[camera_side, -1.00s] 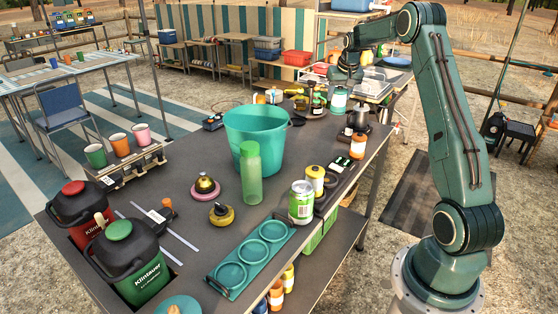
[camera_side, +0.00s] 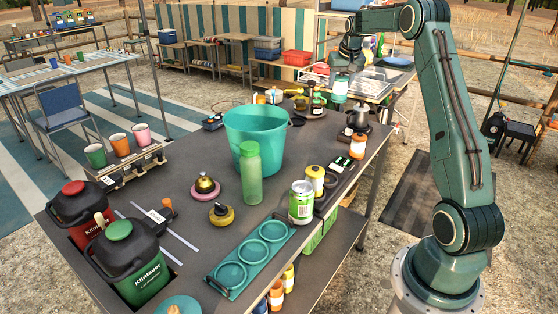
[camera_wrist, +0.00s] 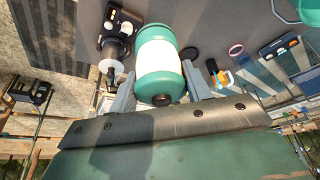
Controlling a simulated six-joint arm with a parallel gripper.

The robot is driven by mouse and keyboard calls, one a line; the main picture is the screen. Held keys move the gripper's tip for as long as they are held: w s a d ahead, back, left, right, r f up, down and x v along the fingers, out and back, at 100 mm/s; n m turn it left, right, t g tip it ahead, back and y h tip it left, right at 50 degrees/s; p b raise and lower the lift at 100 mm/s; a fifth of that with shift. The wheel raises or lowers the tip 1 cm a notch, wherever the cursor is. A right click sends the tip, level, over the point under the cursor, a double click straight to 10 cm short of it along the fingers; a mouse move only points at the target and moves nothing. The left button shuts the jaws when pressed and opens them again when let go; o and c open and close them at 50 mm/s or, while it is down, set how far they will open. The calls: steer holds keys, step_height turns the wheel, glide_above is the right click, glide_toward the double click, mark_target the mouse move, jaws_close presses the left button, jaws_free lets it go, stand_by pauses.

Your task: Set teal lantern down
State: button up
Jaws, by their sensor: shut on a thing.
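The teal lantern (camera_wrist: 160,62) has a white middle band and fills the centre of the wrist view, between the two fingers of my gripper (camera_wrist: 157,78). My gripper is shut on it. In the side view the lantern (camera_side: 340,88) hangs below my gripper (camera_side: 347,62) at the far end of the dark table (camera_side: 315,145). It looks upright and held above the surface, though the exact gap beneath it is hard to tell.
A large teal bucket (camera_side: 262,135) and a green bottle (camera_side: 250,175) stand mid-table. A clear-lidded box (camera_side: 372,85) stands behind.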

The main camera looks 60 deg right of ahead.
steer(key=w+a, duration=0.4)
steer(key=w, duration=0.7)
steer(key=shift+d+f, duration=0.15)
steer(key=shift+f, duration=4.8)
steer(key=shift+d+f, duration=0.1)
steer(key=shift+f, duration=4.8)
steer(key=shift+f, duration=0.1)
steer(key=o, duration=1)
steer(key=shift+o, duration=0.2)
steer(key=v, duration=1.2)
